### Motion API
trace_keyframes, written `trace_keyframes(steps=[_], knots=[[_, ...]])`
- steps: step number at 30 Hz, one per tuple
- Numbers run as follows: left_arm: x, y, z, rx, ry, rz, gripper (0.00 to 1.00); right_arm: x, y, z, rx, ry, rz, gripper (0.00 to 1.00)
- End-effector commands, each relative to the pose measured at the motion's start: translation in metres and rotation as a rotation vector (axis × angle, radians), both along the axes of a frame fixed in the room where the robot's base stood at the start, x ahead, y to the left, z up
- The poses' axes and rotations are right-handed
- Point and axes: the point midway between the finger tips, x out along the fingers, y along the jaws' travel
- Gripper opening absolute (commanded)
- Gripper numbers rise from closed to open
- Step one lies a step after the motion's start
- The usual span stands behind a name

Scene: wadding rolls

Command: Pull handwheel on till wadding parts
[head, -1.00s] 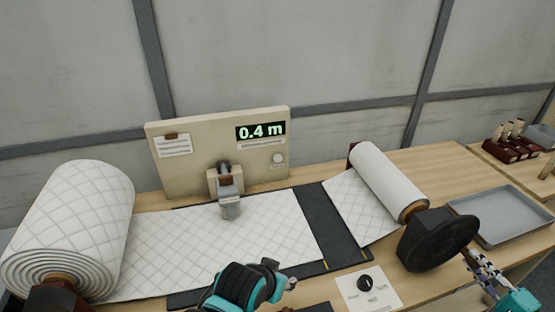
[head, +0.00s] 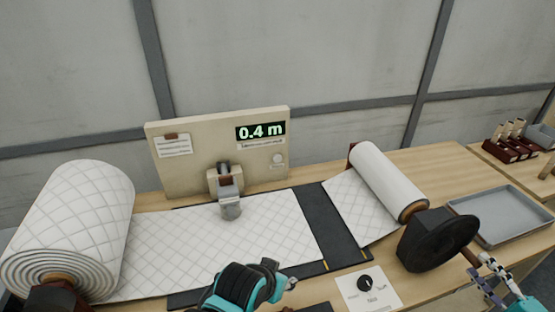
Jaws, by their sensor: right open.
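The wadding is white and quilted. It runs from the large roll (head: 75,225) at left across the bench as a flat sheet (head: 270,235). A dark strip of bare mat (head: 345,240) separates this sheet's right edge from the piece (head: 360,207) hanging from the smaller roll (head: 388,180). The black handwheel (head: 437,243) sits at the near end of the smaller roll, with a brown handle (head: 470,257) at its right. My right gripper (head: 486,272) is open beside the handle, partly cut off by the frame. My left gripper (head: 285,278) is low at centre; its fingers are unclear.
A beige panel (head: 205,165) reads 0.4 m, with a metal head (head: 229,195) over the sheet. A grey tray (head: 505,216) is right of the handwheel. Dark holders (head: 510,148) stand at far right.

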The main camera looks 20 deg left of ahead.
Motion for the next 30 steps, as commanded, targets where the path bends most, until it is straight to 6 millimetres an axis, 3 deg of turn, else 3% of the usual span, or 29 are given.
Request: trace_keyframes(steps=[21, 30], knots=[[0.000, 0.000, 0.000, 0.000, 0.000, 0.000, 0.43, -0.056, -0.048, 0.000, 0.000, 0.000, -0.002, 0.48], [0.000, 0.000, 0.000, 0.000, 0.000, 0.000, 0.43, -0.060, -0.051, 0.000, 0.000, 0.000, 0.000, 0.48]])
